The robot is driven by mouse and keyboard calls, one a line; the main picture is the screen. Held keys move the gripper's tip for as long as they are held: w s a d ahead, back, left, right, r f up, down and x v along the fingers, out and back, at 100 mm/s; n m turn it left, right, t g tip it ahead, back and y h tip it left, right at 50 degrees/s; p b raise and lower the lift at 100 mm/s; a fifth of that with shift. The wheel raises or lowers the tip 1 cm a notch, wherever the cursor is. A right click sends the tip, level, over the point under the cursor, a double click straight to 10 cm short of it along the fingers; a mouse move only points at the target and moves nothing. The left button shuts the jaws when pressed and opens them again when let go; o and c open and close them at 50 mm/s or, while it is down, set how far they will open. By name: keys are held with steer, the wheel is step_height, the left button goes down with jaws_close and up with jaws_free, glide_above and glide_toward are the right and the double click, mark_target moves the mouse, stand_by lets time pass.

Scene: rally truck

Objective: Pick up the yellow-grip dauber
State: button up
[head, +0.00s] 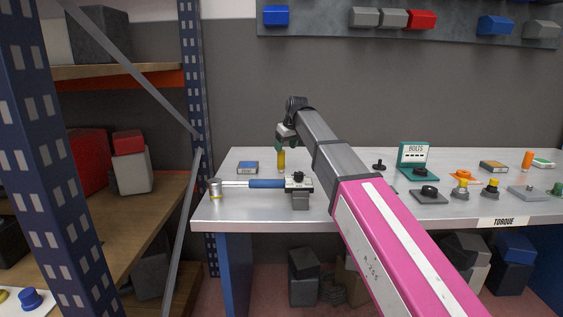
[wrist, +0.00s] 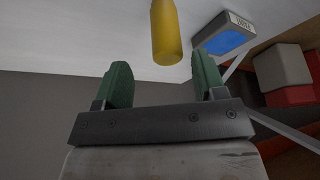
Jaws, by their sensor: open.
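The yellow-grip dauber (head: 281,161) appears to stand upright on the grey workbench (head: 345,210), towards its left back. My gripper (head: 286,141) is just above it in the head view. In the wrist view the yellow grip (wrist: 166,35) shows beyond my open green fingers (wrist: 162,75), roughly in line with the gap between them. The fingers are apart from the grip and hold nothing. The dauber's far end is cut off at the top of the wrist view.
A blue-topped box (head: 247,168) sits left of the dauber; it shows in the wrist view (wrist: 223,37). A blue-handled wrench (head: 262,183) lies in front, between a small metal cup (head: 215,189) and a clamp-like block (head: 299,186).

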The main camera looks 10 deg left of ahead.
mark_target(281, 158)
steer(key=shift+s+x, duration=0.2)
steer(key=shift+x, duration=1.45)
steer(key=shift+s+x, duration=0.2)
steer(key=shift+x, duration=1.45)
steer(key=shift+a, duration=0.15)
steer(key=c, duration=1)
